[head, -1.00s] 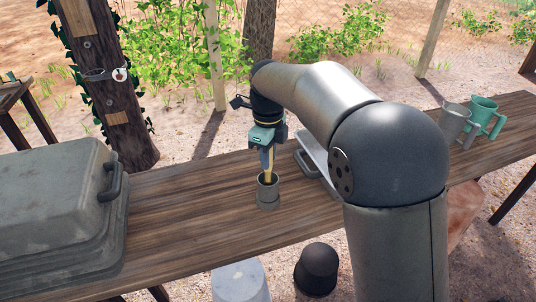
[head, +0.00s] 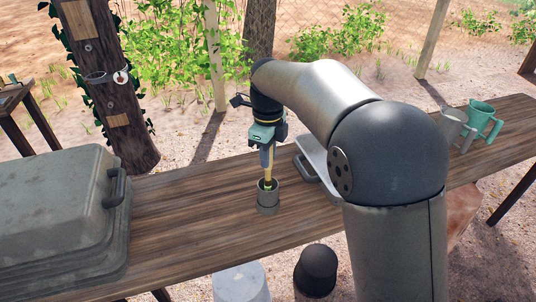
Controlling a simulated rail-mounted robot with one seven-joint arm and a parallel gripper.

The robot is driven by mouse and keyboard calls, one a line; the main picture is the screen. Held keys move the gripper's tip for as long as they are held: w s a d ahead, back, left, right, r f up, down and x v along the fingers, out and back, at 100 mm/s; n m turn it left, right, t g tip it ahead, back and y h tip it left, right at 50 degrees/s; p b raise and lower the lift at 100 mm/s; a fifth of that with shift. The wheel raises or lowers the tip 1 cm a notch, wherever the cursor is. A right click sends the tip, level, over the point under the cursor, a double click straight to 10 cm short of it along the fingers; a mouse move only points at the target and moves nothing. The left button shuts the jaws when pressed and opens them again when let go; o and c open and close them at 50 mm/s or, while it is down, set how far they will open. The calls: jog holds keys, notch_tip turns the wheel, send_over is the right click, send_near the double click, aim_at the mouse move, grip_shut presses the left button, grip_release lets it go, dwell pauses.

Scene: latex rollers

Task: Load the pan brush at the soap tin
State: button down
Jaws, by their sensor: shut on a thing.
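A small grey tin (head: 267,206), which looks like the soap tin, stands upright on the wooden bench, its dark mouth facing up. My gripper (head: 267,166) is above the tin, pointing down and shut on the pan brush. The brush's yellowish handle (head: 268,175) shows between the fingers and the tin's mouth. Its lower end is at or inside the mouth, so the bristles are hidden. I cannot tell how deep it sits or whether it touches the tin's wall.
A large grey lidded box (head: 60,220) fills the bench's left end. A pale tray (head: 313,160) lies right of the tin, partly behind my arm. Bare bench (head: 195,205) lies between box and tin.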

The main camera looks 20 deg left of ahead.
jog(key=shift+r+p, duration=1.6)
jog(key=shift+r, duration=0.55)
